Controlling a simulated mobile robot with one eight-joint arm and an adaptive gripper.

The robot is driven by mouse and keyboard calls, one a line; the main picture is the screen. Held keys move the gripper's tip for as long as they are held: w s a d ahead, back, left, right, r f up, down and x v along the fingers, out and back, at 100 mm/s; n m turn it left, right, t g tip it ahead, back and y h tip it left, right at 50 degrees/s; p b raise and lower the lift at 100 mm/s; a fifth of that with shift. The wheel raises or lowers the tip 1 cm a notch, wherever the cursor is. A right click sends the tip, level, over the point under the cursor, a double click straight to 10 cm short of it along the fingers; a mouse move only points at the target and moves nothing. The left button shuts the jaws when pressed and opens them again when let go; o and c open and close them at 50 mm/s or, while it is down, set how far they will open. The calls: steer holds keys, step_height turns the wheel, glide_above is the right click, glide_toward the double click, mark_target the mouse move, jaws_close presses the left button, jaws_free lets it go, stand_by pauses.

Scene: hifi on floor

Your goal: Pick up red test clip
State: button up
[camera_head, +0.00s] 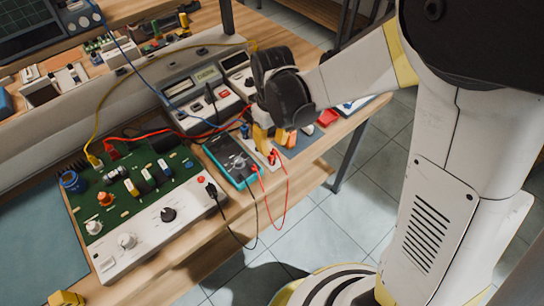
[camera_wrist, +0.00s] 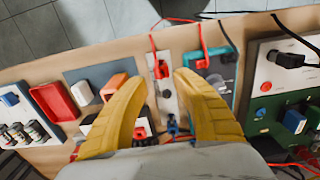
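A red test clip (camera_wrist: 161,69) with a red lead stands on a narrow grey panel in the wrist view, just beyond my fingertips and roughly between them. It shows in the head view (camera_head: 272,157) just below my gripper. A second red clip (camera_wrist: 202,61) on the other end of the lead sits at the teal multimeter (camera_wrist: 218,72), right of the fingers. My gripper (camera_wrist: 160,79) has its two yellow fingers spread with a gap between them, and nothing is held. In the head view my gripper (camera_head: 262,138) points down over the panel, partly hidden by its dark housing.
A green circuit board unit (camera_head: 150,200) lies left of the multimeter (camera_head: 230,158). Bench instruments (camera_head: 200,95) stand behind. Loose red and black leads hang over the table's front edge.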

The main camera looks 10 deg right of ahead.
mark_target(272, 154)
steer(key=f+b, duration=0.3)
steer(key=f, duration=0.2)
steer(key=shift+s+f, duration=0.1)
steer(key=shift+s, duration=0.1)
jaws_close()
steer(key=shift+r, duration=0.25)
step_height(272, 154, up, 5)
steer(key=p, duration=0.3)
steer(key=shift+f, duration=0.2)
steer(key=s+d+r+p, duration=0.1)
steer(key=d+r+p, duration=0.15)
steer(key=d, duration=0.35)
steer(key=d+r+p, duration=0.2)
steer(key=d+r, duration=0.2)
steer(key=d, duration=0.1)
step_height(272, 154, up, 7)
steer(key=p, duration=0.4)
steer(key=shift+d+f+p, duration=0.15)
steer(key=shift+d+p, duration=0.1)
steer(key=shift+p, duration=0.15)
